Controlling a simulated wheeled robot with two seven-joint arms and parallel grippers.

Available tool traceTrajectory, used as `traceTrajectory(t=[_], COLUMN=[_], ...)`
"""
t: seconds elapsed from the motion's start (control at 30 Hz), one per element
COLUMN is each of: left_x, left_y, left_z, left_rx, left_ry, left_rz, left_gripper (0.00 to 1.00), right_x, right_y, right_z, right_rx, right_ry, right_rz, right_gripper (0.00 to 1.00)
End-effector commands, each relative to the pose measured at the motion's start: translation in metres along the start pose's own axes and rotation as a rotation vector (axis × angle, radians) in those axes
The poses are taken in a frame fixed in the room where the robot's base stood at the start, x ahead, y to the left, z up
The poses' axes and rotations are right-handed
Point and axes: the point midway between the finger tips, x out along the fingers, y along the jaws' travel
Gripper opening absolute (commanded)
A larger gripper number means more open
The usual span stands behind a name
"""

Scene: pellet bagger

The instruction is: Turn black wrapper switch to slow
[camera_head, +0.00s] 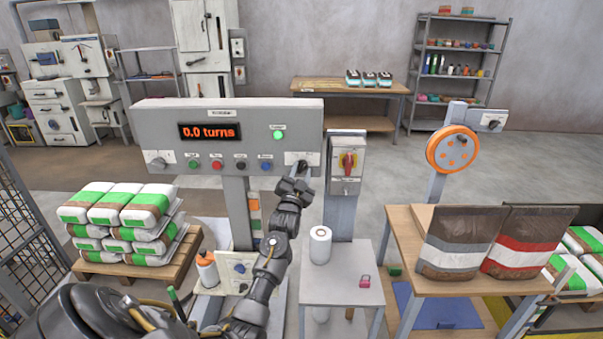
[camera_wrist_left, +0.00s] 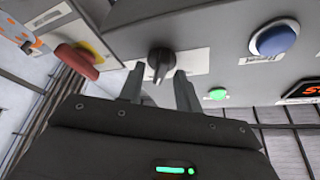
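The black wrapper switch (camera_wrist_left: 160,62) is a rotary knob on a white label plate at the right end of the grey control panel (camera_head: 290,113). In the head view my left gripper covers most of it. My left gripper (camera_head: 299,173) is right in front of the switch. In the left wrist view its two fingers (camera_wrist_left: 159,86) are apart, one on each side of the knob's handle, with gaps visible. The label lettering is too small to read. The panel display (camera_head: 210,132) reads "0.0 turns". My right gripper is not in view.
Green, red, black and blue buttons (camera_head: 265,164) line the panel. A red-yellow rotary switch (camera_head: 348,163) on a grey box stands close to the right. A small table (camera_head: 345,290) with a white roll (camera_head: 320,245) is below. Stacked bags (camera_head: 125,215) are at left.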

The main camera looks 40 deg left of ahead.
Motion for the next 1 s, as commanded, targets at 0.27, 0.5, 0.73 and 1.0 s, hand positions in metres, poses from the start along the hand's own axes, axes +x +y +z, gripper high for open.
traceTrajectory(t=[0.27, 0.5, 0.73, 1.0], left_x=[0.000, -0.001, -0.001, -0.001], left_y=[0.000, 0.002, 0.003, 0.005], left_z=[0.000, -0.001, 0.000, 0.001], left_rx=[0.000, -0.002, -0.043, -0.206], left_ry=[0.000, 0.000, 0.001, 0.001], left_rz=[0.001, 0.001, -0.014, -0.083], left_gripper=[0.09, 0.00, 0.00, 0.00], right_x=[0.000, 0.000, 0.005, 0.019], right_y=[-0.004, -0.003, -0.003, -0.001], right_z=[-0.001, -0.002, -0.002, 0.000], right_rx=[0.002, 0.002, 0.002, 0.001], right_ry=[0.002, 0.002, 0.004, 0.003], right_rz=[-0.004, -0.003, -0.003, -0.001], right_gripper=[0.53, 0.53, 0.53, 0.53])
